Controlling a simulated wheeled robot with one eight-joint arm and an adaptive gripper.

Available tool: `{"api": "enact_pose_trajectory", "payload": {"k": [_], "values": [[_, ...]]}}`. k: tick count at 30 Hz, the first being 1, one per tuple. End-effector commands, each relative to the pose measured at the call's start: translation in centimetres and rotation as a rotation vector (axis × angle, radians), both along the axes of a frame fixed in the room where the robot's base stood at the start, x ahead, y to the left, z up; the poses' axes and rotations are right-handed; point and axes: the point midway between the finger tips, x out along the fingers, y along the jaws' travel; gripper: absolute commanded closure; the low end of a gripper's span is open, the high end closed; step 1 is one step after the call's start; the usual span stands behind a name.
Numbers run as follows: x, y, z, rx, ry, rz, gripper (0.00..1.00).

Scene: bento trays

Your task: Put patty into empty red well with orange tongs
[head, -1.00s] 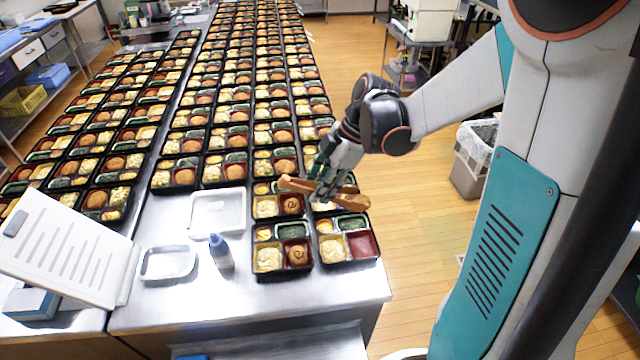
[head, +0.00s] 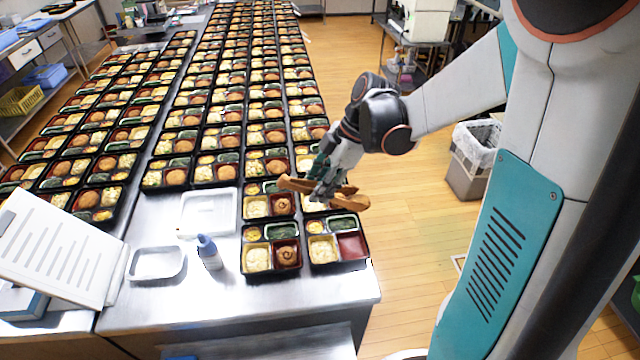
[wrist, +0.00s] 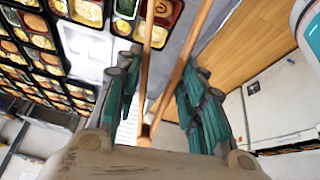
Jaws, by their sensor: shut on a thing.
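My gripper (head: 328,182) is shut on the orange-brown tongs (head: 296,184), held above the right column of trays near the table's front end. In the wrist view, the tongs (wrist: 146,100) lie between my teal fingers, their two arms spreading apart toward the top edge; the tips are out of frame. I cannot make out a patty between the tongs' arms. The empty red well (head: 353,244) is in the front right tray, in front of and below the tongs. Round brown patties (head: 286,255) sit in red wells of neighbouring trays. The tongs and gripper partly hide the tray behind.
Long rows of filled bento trays (head: 195,142) cover the steel table. A white tray (head: 208,212), a small metal tray (head: 156,263) and a blue-capped bottle (head: 209,253) stand left of the front trays. A bin (head: 475,160) stands on the floor at right.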

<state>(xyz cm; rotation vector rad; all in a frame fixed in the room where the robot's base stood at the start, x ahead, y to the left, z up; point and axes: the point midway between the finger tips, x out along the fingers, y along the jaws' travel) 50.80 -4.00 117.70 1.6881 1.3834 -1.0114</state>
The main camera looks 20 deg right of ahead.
Motion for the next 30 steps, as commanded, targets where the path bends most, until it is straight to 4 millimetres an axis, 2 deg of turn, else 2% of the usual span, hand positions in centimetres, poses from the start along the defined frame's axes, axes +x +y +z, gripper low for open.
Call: {"api": "enact_pose_trajectory", "payload": {"k": [5, 30], "values": [[0.0, 0.0, -1.7, 0.000, 0.000, 0.000, 0.92], [-0.1, -0.1, -13.2, 0.000, 0.000, 0.000, 0.92]]}}
